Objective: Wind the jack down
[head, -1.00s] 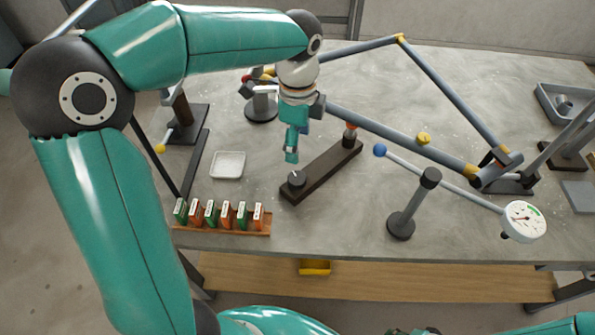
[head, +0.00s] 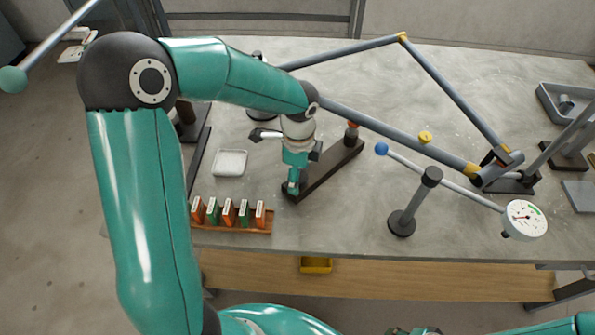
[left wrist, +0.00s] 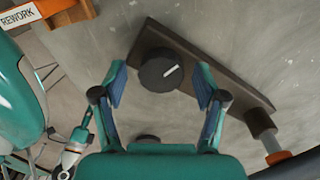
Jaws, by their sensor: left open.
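The jack is a long dark base (head: 329,168) on the bench, with a short orange-tipped post (head: 352,130) at its far end, under the grey tube (head: 390,134) of the frame. At its near end is a round black knob (left wrist: 158,73) with a white line on top, clear in the left wrist view. My left gripper (head: 293,187) is over the near end and hides the knob in the head view. In the left wrist view its fingers are open, one to each side of the knob, with gaps. I cannot tell how far above it they are.
A rack of coloured cards (head: 232,224) stands left of the jack, with a white tray (head: 231,163) behind it. A black post (head: 411,205) and a dial gauge (head: 525,219) on a blue-tipped rod are to the right. Clear bench lies between jack and post.

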